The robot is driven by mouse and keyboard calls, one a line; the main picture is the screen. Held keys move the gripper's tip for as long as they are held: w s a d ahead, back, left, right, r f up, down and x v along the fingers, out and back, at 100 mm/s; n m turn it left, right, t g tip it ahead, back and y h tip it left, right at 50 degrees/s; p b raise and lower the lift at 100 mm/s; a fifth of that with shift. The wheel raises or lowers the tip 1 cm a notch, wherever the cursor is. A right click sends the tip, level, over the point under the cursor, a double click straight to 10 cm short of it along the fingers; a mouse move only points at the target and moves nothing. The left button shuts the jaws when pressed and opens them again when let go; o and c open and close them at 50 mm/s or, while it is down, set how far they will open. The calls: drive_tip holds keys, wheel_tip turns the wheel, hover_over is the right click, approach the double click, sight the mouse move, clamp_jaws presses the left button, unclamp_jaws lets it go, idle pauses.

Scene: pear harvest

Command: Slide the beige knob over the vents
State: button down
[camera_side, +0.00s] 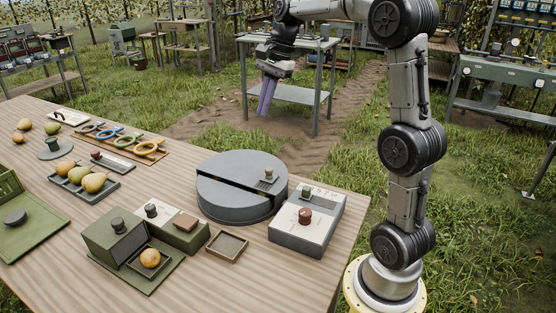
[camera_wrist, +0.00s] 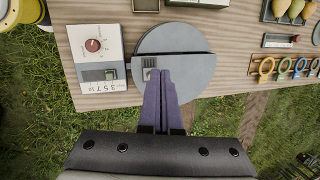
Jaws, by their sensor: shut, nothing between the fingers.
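A round dark grey drum (camera_side: 235,205) with a slot across its top stands on the wooden table. A small beige knob (camera_side: 268,171) sits near the right end of its top, beside a small patch that looks like vents (camera_side: 264,184). In the wrist view the drum (camera_wrist: 172,42) shows from above, with the small knob and vent patch (camera_wrist: 149,66) near its edge. The fingertips partly cover that area. My gripper (camera_side: 266,112) has purple fingers, shut and empty, pointing down. It hangs in the air beyond the table's far edge, apart from the drum. The fingers (camera_wrist: 160,76) also fill the wrist view's lower middle.
A pale control box (camera_side: 305,240) with a red dial (camera_side: 305,216) stands right of the drum. A small empty wooden tray (camera_side: 227,246) and a green box (camera_side: 115,237) lie in front. A pear tray (camera_side: 122,190) and coloured rings (camera_side: 128,138) are left. Space above the drum is clear.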

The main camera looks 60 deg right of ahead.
drive_tip(key=d+f+m, duration=0.3)
drive_tip(key=d+f, duration=0.5)
drive_tip(key=d, duration=0.4)
drive_tip(key=m+y, duration=0.1)
approach(272, 180)
drive_tip(key=shift+g, duration=0.4)
drive_tip(key=f, duration=0.1)
drive_tip(key=w+d+f, duration=0.1)
drive_tip(key=d+f, duration=0.1)
drive_tip(key=shift+w+d+f, duration=0.1)
drive_tip(key=shift+w+f, duration=0.2)
drive_tip(key=shift+f, duration=0.05)
drive_tip(key=shift+w+a+f, duration=0.1)
drive_tip(key=shift+w+a, duration=0.15)
drive_tip(key=shift+a, duration=0.25)
drive_tip(key=shift+a, duration=2)
